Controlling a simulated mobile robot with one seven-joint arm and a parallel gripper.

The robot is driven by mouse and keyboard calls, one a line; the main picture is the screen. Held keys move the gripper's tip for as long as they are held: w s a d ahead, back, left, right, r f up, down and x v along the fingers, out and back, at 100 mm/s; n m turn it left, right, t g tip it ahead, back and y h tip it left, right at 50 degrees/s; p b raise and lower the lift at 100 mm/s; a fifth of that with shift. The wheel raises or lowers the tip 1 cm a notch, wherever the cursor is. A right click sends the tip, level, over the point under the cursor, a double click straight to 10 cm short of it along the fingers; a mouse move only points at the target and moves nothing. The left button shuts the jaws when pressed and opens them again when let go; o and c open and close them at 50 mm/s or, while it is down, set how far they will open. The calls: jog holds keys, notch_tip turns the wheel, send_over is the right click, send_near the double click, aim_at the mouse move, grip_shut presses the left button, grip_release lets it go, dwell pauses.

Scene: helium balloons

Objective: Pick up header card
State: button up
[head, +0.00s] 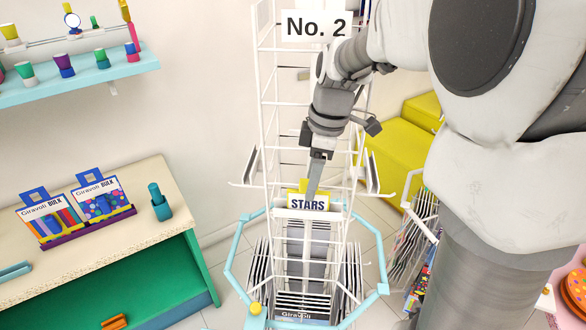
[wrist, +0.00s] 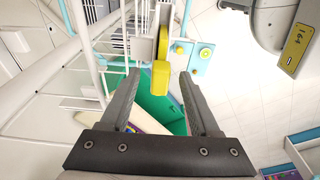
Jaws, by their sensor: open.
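The header card (head: 307,203) reads "STARS" in dark letters on white with yellow at its top. It sits at the front of the white wire rack in the head view. My gripper (head: 313,188) points down right at the card's top edge and covers part of its yellow. In the wrist view my gripper (wrist: 160,88) is open, with a finger on each side. A yellow piece (wrist: 161,78), seemingly the card's top, lies between the fingertips with gaps on both sides. I cannot tell whether a finger touches it.
The white wire rack (head: 265,120) rises around the arm, with a "No. 2" sign (head: 315,25) on top and a light blue ring (head: 229,262) below. A cream-topped green counter (head: 130,208) stands left. Yellow boxes (head: 395,150) lie behind right.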

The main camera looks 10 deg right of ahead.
aim_at(295, 197)
jog(key=f, duration=0.3)
jog(key=shift+a+f, duration=0.2)
jog(key=shift+a, duration=0.1)
grip_shut()
